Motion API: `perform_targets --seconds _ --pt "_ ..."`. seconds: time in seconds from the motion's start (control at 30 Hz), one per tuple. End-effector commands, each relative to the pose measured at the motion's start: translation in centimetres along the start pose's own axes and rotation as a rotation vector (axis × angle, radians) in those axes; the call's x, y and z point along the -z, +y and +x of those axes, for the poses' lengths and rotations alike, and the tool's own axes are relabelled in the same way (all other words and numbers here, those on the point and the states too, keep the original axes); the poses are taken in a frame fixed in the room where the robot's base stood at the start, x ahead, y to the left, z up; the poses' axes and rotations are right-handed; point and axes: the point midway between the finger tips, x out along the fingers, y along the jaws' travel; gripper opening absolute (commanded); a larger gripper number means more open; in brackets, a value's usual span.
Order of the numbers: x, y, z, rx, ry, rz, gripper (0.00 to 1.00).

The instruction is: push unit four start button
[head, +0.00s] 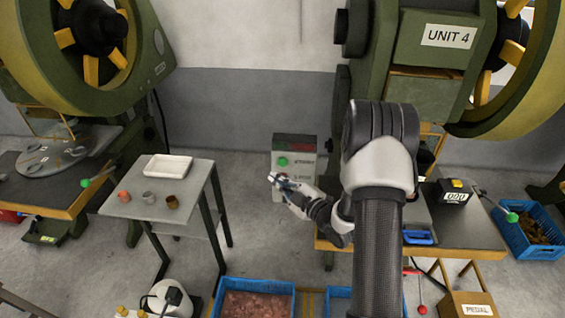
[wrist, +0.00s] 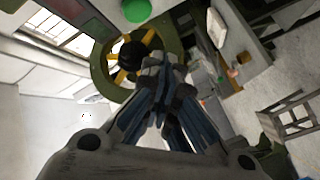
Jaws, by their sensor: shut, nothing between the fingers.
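The UNIT 4 sign (head: 448,37) is on the green press (head: 420,70) at the upper right. A grey control box (head: 308,148) with a dark red-marked top stands beside this press, left of my arm. A round green button (head: 283,161) is on its face, with a label to its right. A second label shows lower down; what is beside it is partly hidden by my gripper. My gripper (head: 275,179) is shut and empty, in front of the box's lower part. In the wrist view the green button (wrist: 137,10) is at the top edge, beyond and apart from the shut fingertips (wrist: 160,66).
A small table (head: 135,205) with a white tray (head: 168,166) and several small pieces stands to the left. Blue crates (head: 255,284) are on the floor below. The unit's bench (head: 470,232) holds a black and yellow counter (head: 454,191). Floor between table and box is clear.

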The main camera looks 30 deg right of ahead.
Motion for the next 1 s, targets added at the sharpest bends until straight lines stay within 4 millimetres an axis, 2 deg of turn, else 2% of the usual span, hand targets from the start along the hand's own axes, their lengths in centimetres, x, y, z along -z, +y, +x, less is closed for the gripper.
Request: perform_targets --seconds 0.1,0.33,1.0 --pt "-0.8 0.8 1.2 -0.001 0.001 -0.002 0.00" --pt "-1.9 1.7 2.5 0.001 0.000 0.000 0.00" --pt "-2.0 1.9 2.7 0.001 -0.001 0.001 0.00"
